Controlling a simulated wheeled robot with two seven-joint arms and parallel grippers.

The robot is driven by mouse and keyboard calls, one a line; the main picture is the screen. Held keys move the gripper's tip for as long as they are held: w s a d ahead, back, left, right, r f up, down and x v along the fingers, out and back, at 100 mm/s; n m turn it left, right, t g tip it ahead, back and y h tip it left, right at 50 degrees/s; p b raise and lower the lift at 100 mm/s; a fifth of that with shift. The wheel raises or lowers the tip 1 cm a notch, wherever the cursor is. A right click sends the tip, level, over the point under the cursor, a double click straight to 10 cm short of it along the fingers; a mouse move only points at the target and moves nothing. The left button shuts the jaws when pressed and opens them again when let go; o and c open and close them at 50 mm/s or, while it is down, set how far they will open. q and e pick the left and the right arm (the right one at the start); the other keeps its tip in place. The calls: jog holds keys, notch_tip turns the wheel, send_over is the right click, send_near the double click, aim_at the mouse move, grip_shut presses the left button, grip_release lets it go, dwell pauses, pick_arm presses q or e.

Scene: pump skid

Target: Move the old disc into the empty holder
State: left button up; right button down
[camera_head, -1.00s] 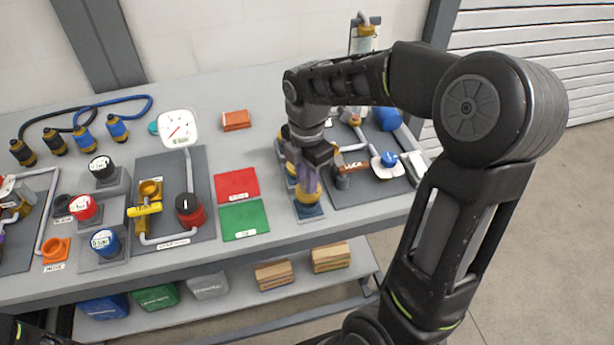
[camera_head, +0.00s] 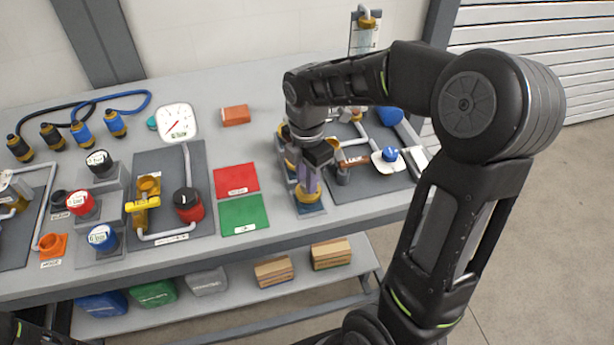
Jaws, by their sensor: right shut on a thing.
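My right gripper (camera_head: 309,176) points down over the front end of a short row of blue-grey holders (camera_head: 312,209) near the table's front edge. It is shut on a round yellow-brown thing (camera_head: 311,194) with some purple above it, low over or in the front holder. This may be the old disc, but the fingers hide most of it. I cannot tell whether it touches the holder. The holders behind are largely covered by my right gripper and wrist, so I cannot see which is empty. My left gripper is out of view.
Left of the holders lie a red mat (camera_head: 237,179) and a green mat (camera_head: 244,215). A pipe board with a white tray (camera_head: 389,166) is close on the right. A gauge (camera_head: 177,122) and an orange-red block (camera_head: 235,115) stand behind. Bare tabletop lies around the block.

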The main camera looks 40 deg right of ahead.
jog(key=shift+f+b, duration=0.35)
jog(key=shift+f, duration=0.2)
jog(key=c, duration=1.2)
grip_release()
jog(key=shift+o, duration=0.2)
notch_tip(320, 180, up, 8)
jog(key=shift+f, duration=0.1)
